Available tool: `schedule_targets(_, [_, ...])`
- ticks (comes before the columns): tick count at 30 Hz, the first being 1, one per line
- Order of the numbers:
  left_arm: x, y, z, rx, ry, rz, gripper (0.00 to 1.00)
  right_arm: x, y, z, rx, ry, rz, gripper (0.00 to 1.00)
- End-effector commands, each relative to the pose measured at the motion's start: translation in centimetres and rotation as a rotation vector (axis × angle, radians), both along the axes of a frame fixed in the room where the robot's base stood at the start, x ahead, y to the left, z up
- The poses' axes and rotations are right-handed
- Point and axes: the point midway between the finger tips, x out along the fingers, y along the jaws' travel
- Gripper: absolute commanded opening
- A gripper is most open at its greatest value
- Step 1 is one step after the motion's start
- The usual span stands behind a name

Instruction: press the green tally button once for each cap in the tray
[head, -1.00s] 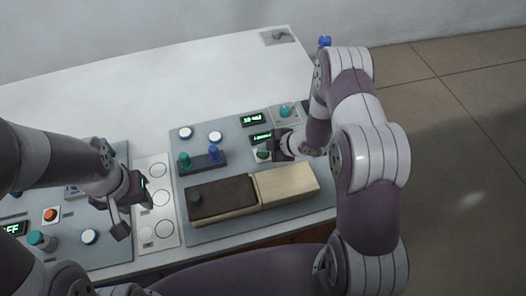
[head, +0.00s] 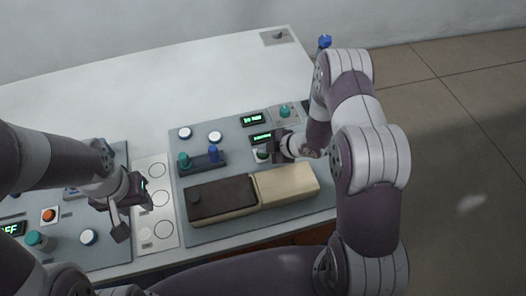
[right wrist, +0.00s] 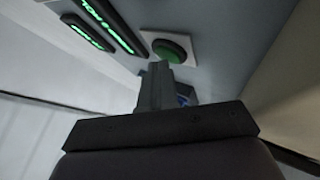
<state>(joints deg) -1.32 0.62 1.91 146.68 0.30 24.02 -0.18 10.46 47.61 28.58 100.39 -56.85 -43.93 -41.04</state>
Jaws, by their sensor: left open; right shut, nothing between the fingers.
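The green tally button (head: 262,155) sits on a white square plate on the grey panel; it also shows large in the right wrist view (right wrist: 172,50). My right gripper (head: 268,150) is shut and empty, its fingertips close to the button; I cannot tell whether they touch. In the right wrist view the shut fingers (right wrist: 157,75) point at the button's near edge. My left gripper (head: 122,220) is open and empty over the left panel. A box with a dark lid (head: 221,198) and a pale wooden part (head: 286,184) lies in front; I cannot tell whether it is the tray.
White caps (head: 185,133) (head: 215,137) sit on the panel's back. A rack (head: 205,163) holds a teal and a blue peg. Lit displays (head: 252,119) are behind the button. An orange button (head: 49,215) is on the left panel.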

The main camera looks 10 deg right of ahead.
Motion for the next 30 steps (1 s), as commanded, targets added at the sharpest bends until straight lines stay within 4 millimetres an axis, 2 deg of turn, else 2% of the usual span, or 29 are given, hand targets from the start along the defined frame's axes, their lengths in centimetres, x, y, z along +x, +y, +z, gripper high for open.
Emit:
schedule_targets(5, [0.0,0.0,0.2,0.0,0.0,0.0,0.43,0.0,0.0,0.2,0.0,0.002,-0.001,0.0])
schedule_targets(13, [0.0,0.0,1.4,0.0,0.0,0.0,0.43,0.0,0.0,1.7,0.0,0.001,0.001,0.0])
schedule_targets(23, [0.0,0.0,1.4,0.0,0.0,0.0,0.43,0.0,0.0,1.7,0.0,0.001,0.001,0.0])
schedule_targets(30, [0.0,0.0,3.0,0.0,0.0,0.0,0.43,0.0,0.0,3.7,-0.001,0.0,0.001,0.0])
